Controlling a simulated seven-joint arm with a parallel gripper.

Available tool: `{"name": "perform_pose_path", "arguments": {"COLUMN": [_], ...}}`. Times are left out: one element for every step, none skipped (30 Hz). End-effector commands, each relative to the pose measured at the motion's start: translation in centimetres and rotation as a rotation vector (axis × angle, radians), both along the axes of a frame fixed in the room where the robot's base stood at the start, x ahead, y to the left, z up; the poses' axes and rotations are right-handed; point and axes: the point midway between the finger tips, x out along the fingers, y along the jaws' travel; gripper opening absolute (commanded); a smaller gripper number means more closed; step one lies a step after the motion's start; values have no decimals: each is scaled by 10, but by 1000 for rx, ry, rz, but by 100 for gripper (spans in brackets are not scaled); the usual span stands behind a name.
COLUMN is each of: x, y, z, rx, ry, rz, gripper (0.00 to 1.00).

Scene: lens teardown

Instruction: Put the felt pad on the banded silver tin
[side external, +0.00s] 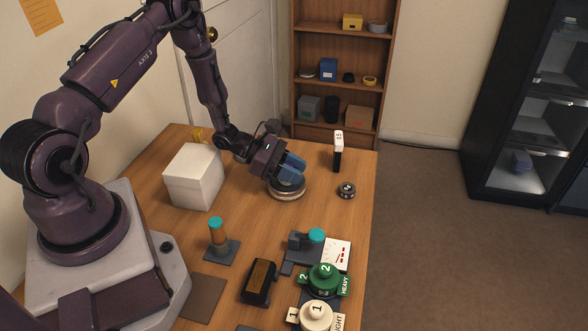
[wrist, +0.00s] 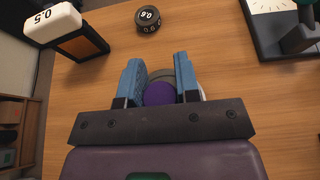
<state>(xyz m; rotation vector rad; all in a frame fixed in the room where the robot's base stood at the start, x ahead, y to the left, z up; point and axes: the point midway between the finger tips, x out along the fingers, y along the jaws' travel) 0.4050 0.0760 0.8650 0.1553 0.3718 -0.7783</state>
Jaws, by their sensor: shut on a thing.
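My gripper (side external: 290,172) points down over a low round tin (side external: 287,194) with a banded side, at the back middle of the table. In the wrist view, the blue fingers of my gripper (wrist: 160,80) are closed on both sides of a round purple felt pad (wrist: 159,94). Part of a grey and pale round surface, seemingly the tin (wrist: 164,76), shows behind and beside the pad. The fingers hide the pad in the side external view. I cannot tell whether the pad touches the tin.
A white box (side external: 193,178) stands left of the tin. A black and white block (side external: 338,150) and a small dark dial (side external: 347,190) stand to its right. Nearer are a teal-topped post (side external: 217,238), a dark block (side external: 259,281) and a green "2" weight (side external: 324,278).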

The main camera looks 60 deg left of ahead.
Motion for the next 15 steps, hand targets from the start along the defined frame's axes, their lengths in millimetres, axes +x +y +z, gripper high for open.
{"name": "perform_pose_path", "arguments": {"x": [0, 0, 0, 0, 0, 0, 0, 0, 0, 0, 0, 0, 0, 0, 0], "y": [0, 0, 0, 0, 0, 0, 0, 0, 0, 0, 0, 0, 0, 0, 0], "z": [-2, -3, -3, -3, -3, -3, -3, -3, -3, -3, -3, -3, -2, -2, 0], "rx": [-1, -1, 0, 0, 0, 0, 0, 0, 0, 0, 0, 0, 0, 0, 1], "ry": [1, 1, 0, 0, 0, 0, 0, 0, 0, 0, 0, 0, 0, 0, -1], "rz": [0, 0, 0, 0, 0, 0, 0, 0, 0, 0, 0, 0, 0, 0, 0], "gripper": [7, 7, 35, 41, 48, 56, 56, 56, 56, 56, 56, 56, 56, 56, 56]}}
